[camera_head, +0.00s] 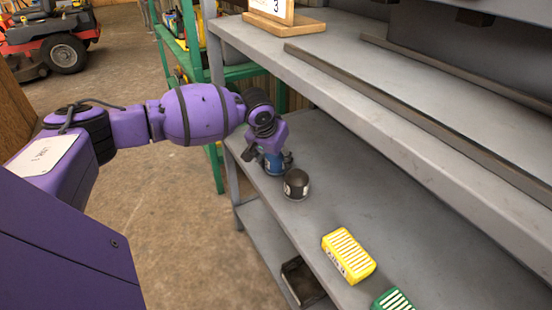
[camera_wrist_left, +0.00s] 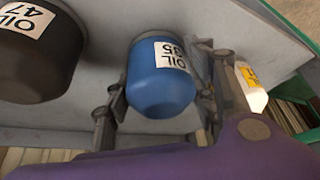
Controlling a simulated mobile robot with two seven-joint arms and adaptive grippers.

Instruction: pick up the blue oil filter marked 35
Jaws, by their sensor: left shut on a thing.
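The blue oil filter (camera_wrist_left: 158,82) has a white label reading "OIL 35" in the left wrist view. It stands on the grey middle shelf (camera_head: 375,205). In the head view the filter (camera_head: 272,163) is partly hidden by my gripper. My left gripper (camera_head: 271,161) is shut on the filter, one finger on each side of it. In the left wrist view the fingers of my left gripper (camera_wrist_left: 158,98) flank the blue body. My right gripper is not in view.
A black oil filter (camera_head: 296,185) labelled "OIL 47" (camera_wrist_left: 38,48) stands close beside the blue one. A white-and-yellow item (camera_wrist_left: 250,85) is close on the other side. A yellow box (camera_head: 348,256) and a green box (camera_head: 392,300) lie nearer on the shelf. The upper shelf (camera_head: 330,45) overhangs.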

